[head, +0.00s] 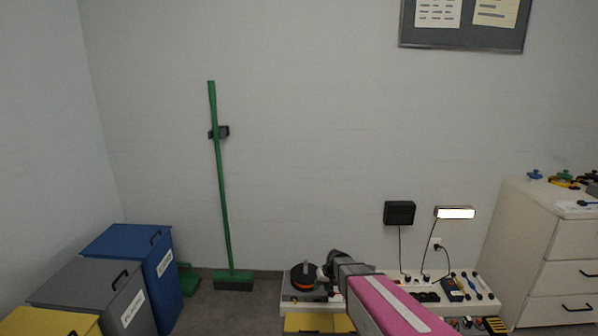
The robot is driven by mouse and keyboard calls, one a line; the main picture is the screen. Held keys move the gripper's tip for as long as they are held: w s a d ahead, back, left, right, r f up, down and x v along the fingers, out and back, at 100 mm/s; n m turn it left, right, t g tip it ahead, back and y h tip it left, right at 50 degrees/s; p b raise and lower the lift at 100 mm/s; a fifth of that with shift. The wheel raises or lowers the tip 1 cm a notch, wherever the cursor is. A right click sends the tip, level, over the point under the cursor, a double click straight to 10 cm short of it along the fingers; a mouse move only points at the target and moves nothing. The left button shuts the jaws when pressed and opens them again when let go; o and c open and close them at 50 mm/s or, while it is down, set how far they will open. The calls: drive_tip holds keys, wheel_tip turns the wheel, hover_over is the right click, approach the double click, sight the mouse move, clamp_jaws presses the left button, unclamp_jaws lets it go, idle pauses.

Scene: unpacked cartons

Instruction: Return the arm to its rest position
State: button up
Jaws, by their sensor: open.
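My arm's pink link (385,305) reaches in from the bottom edge, right of centre, and runs forward and to the left. It ends in a dark grey joint (342,262) in front of a low white bench. My gripper cannot be made out; what lies past the joint is hidden or too small to tell. The arm covers part of the bench top.
The bench (488,301) bears a round black-and-orange item (303,277) and several small tools. Blue (130,262), grey (85,290) and yellow (45,322) bins stand left. A green broom (221,190) leans on the wall. A white drawer cabinet (535,245) stands right.

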drive_tip(key=s+d+r+m+h, duration=0.1)
drive_tip(key=s+d+r, duration=0.3)
drive_tip(key=s+r, duration=0.5)
drive_tip(key=s+d+r+m+g+h, duration=0.1)
drive_tip(key=s+d+r+h, duration=0.1)
drive_tip(key=s+d+r, duration=0.3)
drive_tip(key=s+r, duration=0.3)
drive_tip(key=s, duration=0.3)
drive_tip(key=shift+r+g+h, duration=0.3)
drive_tip(key=shift+r, duration=0.05)
